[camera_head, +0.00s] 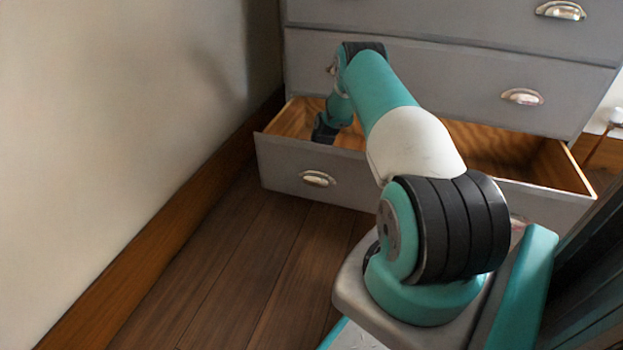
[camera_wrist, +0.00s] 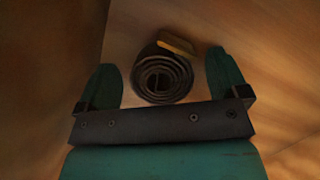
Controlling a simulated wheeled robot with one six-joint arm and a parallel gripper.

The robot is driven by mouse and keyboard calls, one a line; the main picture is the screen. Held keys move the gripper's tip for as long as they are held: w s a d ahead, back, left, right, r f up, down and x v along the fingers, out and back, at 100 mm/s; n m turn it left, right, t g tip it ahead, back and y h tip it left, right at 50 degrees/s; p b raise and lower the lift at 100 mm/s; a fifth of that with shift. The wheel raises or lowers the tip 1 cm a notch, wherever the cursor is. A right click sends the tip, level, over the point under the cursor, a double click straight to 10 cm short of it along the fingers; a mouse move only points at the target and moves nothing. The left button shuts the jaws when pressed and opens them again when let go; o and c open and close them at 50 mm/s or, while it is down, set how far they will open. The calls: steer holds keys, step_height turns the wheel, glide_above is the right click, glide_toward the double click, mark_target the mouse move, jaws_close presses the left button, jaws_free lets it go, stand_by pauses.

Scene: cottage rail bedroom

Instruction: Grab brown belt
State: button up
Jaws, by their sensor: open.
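The brown belt (camera_wrist: 162,77) is a dark coil with a yellowish buckle at its upper right. In the wrist view it lies on the wooden bottom of the open drawer. My gripper (camera_wrist: 162,82) is open, with one teal finger on each side of the coil. The coil shows between the fingers, nearer the right one; I cannot tell whether they touch it. In the head view, my gripper (camera_head: 325,128) reaches down into the left part of the open bottom drawer (camera_head: 285,181). The belt is hidden there behind the drawer front and my arm.
The grey dresser (camera_head: 450,75) has closed drawers above the open one. A pale wall (camera_head: 130,130) with a brown baseboard (camera_head: 160,235) stands close on the left. Drawer walls rise around my gripper. The dark wood floor (camera_head: 240,260) in front is clear.

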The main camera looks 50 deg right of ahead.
steer(key=shift+c, duration=0.4)
steer(key=c, duration=1)
steer(key=shift+r, duration=0.1)
